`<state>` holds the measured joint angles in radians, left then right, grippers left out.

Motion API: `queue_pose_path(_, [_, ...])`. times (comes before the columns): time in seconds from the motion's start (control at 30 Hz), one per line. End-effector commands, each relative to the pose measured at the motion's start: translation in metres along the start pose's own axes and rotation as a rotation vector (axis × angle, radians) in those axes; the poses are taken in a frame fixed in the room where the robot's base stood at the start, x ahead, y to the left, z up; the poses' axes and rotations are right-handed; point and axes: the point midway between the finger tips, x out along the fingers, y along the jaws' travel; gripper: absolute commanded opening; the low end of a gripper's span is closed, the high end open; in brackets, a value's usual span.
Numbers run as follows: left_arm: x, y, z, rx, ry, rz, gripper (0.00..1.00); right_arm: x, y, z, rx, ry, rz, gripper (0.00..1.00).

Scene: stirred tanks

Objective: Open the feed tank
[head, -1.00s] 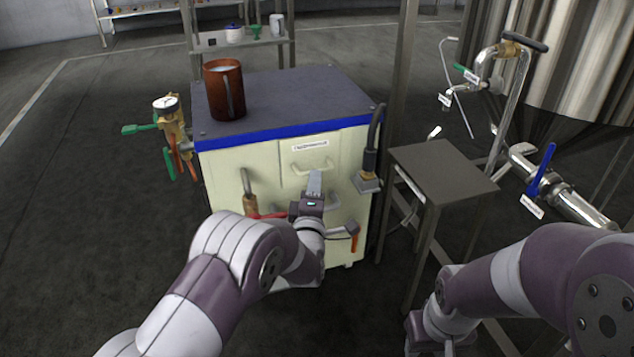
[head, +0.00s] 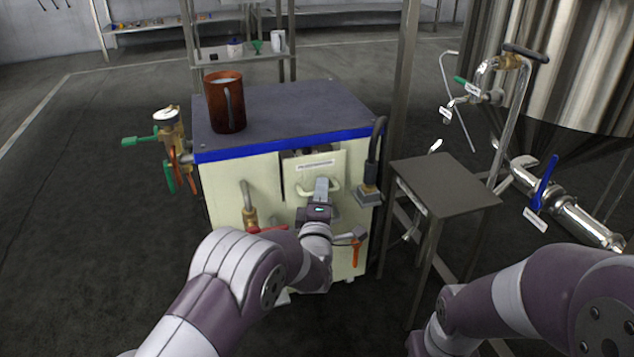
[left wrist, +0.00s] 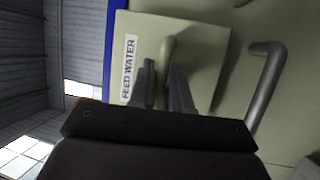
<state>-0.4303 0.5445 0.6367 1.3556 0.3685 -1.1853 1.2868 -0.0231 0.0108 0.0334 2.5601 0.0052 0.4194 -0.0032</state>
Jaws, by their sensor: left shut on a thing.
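The feed tank is a beige cabinet (head: 225,190) with a dark top and a blue band. Its front panel (head: 335,167), with a small label, stands out from the front, and a dark gap shows above its top edge. In the left wrist view the panel (left wrist: 205,50) carries the label FEED WATER. My left gripper (head: 321,185) is shut on the panel's pale handle (head: 304,190). The handle (left wrist: 168,45) also shows between the fingers (left wrist: 161,68) in the left wrist view. My right arm is at the lower right; its gripper is out of view.
A brown mug (head: 225,103) stands on the cabinet top. A gauge with valves (head: 170,130) is on the cabinet's left side. A small metal table (head: 445,183) and steel tank (head: 580,65) stand right.

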Motion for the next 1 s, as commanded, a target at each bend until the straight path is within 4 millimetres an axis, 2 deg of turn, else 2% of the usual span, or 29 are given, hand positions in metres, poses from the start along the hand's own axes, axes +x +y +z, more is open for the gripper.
queue_pose_path(0.03, [-0.013,0.006,0.007,0.001,-0.007,-0.006,0.00,-0.009,0.000,-0.001,0.000,0.000,0.000,0.43])
queue_pose_path(0.2, [-0.053,0.013,0.024,0.001,-0.007,-0.006,0.00,-0.018,0.000,-0.002,0.000,0.000,0.000,0.43])
queue_pose_path(0.33, [-0.073,0.016,0.031,0.001,-0.005,-0.005,0.00,-0.021,0.000,-0.003,0.000,0.000,0.000,0.43])
queue_pose_path(0.47, [-0.080,0.017,0.033,0.002,-0.004,-0.002,0.00,-0.022,0.000,-0.003,0.000,0.000,0.000,0.43])
queue_pose_path(0.73, [-0.080,0.016,0.033,0.002,-0.003,-0.002,0.00,-0.021,0.000,-0.003,0.000,0.000,0.000,0.43])
queue_pose_path(0.77, [-0.080,0.016,0.033,0.002,-0.003,-0.003,0.23,-0.021,0.000,-0.003,0.000,0.000,0.000,0.43])
queue_pose_path(1.0, [-0.080,0.017,0.033,0.002,-0.002,-0.002,0.23,-0.022,0.000,-0.003,0.000,0.000,0.000,0.43])
